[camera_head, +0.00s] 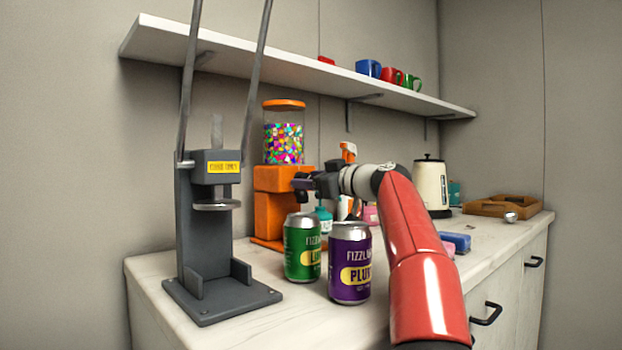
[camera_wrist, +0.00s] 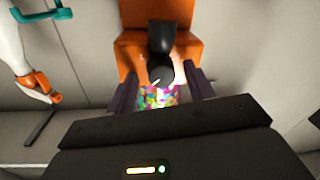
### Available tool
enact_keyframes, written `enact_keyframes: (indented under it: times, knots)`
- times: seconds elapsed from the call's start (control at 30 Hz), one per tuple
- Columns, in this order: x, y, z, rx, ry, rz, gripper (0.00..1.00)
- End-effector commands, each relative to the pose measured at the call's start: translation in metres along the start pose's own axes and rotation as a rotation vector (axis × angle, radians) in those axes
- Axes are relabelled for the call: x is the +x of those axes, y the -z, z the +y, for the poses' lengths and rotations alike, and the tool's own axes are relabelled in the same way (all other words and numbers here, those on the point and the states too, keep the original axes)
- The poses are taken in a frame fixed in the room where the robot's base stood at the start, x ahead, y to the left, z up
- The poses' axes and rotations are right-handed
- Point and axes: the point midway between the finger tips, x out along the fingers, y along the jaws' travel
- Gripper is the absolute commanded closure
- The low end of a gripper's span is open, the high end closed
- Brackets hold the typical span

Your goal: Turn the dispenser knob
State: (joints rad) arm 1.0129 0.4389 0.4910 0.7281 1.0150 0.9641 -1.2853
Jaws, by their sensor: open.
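The orange dispenser (camera_head: 270,201) stands on the counter against the back wall, with a clear jar of colourful candy (camera_head: 283,143) under an orange lid. My gripper (camera_head: 303,184) is at the front of its orange body. In the wrist view the black dispenser knob (camera_wrist: 162,68) sticks out from the orange body (camera_wrist: 130,45). The open fingers of my gripper (camera_wrist: 163,92) stand on either side of the knob's end, with gaps showing. In the head view my gripper hides the knob.
A green can (camera_head: 302,250) and a purple can (camera_head: 349,265) stand in front of the dispenser, below my arm. A grey can crusher (camera_head: 205,230) stands at left. A spray bottle (camera_wrist: 35,85) is beside the dispenser. A shelf (camera_head: 250,52) runs above.

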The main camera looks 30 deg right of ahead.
Motion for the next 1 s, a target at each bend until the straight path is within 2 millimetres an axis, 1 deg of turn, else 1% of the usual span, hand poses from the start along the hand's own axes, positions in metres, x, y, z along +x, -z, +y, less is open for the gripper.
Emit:
enact_keyframes:
  times: [0.07, 0.17, 0.4, 0.43, 0.63, 0.77, 1.0]
  knots:
    - [-0.0001, -0.0001, -0.0001, 0.000, 0.000, 0.000, 0.47]
    - [-0.0002, 0.0000, -0.0002, 0.000, 0.000, 0.000, 0.59]
    - [-0.0002, 0.0001, -0.0002, 0.000, 0.000, 0.000, 0.91]
    - [-0.0002, 0.0001, -0.0002, 0.000, 0.000, 0.000, 0.92]
    - [-0.0002, -0.0001, -0.0002, 0.017, 0.000, 0.002, 0.92]
    - [-0.0002, -0.0004, -0.0004, 0.060, -0.001, 0.006, 0.92]
    - [0.0001, -0.0014, -0.0008, 0.220, -0.004, 0.020, 0.92]
